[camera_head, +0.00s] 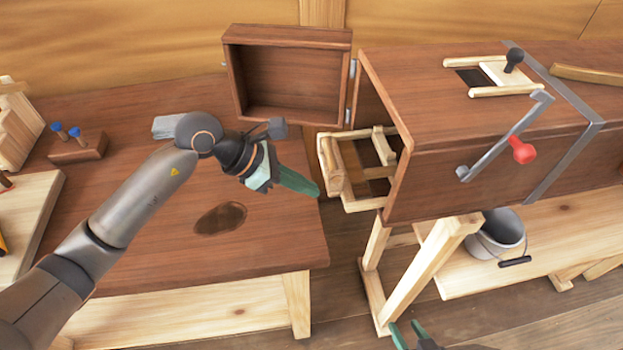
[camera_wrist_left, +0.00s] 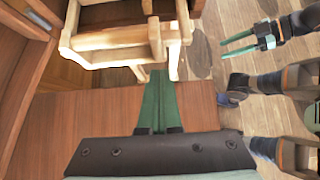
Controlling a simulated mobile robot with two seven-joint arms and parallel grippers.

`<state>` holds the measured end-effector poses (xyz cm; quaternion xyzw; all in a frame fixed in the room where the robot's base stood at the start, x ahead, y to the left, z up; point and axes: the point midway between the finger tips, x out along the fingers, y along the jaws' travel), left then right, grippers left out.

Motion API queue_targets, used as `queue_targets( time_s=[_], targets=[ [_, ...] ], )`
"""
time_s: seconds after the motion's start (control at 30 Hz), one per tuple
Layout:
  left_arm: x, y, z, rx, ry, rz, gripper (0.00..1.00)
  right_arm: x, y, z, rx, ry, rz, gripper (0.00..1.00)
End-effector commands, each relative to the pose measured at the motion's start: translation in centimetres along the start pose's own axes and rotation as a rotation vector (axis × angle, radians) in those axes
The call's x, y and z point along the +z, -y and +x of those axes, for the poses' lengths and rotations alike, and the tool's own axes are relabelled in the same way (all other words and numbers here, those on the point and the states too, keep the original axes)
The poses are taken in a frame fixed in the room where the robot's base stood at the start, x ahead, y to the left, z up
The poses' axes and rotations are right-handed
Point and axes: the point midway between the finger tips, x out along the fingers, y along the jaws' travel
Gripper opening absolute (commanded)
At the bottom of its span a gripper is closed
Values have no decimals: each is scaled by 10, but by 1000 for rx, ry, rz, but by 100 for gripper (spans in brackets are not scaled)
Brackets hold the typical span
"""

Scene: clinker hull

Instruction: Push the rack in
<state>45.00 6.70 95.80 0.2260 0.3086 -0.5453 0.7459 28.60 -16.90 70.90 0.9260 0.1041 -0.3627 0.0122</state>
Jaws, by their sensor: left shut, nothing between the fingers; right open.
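A pale wooden rack (camera_head: 333,168) sticks partway out of the open left end of a large wooden box (camera_head: 480,110). The box's door (camera_head: 288,75) is swung open to the left. My left gripper (camera_head: 300,183) is shut and empty, with green fingers pointing at the rack's outer end from just left of it. In the left wrist view the rack (camera_wrist_left: 115,40) lies beyond the shut fingers (camera_wrist_left: 157,100); I cannot tell whether they touch it. My right gripper (camera_head: 405,338) shows only partly at the bottom edge; it is open and empty in the left wrist view (camera_wrist_left: 240,43).
A wooden workbench (camera_head: 130,215) with a dark stain lies below my left arm. A grey bucket (camera_head: 497,235) stands on a low shelf beneath. A gap separates bench and box.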

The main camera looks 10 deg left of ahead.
Motion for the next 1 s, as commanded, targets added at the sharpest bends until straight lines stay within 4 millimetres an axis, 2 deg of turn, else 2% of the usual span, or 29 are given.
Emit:
queue_targets(
  time_s=[0.13, 0.57, 0.83, 1.0],
  targets=[
    [7, 0, 6, 0, 0, 0, 0, -3, 0, -2, 0, -1, 0, 49],
    [10, 0, 10, 0, 0, 1, 0, -2, 0, -1, -1, -1, 0, 49],
    [38, 0, 41, 0, 2, 3, 0, 11, 0, 11, -1, -1, 0, 49],
    [49, 0, 50, 0, 1, 0, 0, 13, -1, 13, -1, -1, 0, 49]
  ],
)
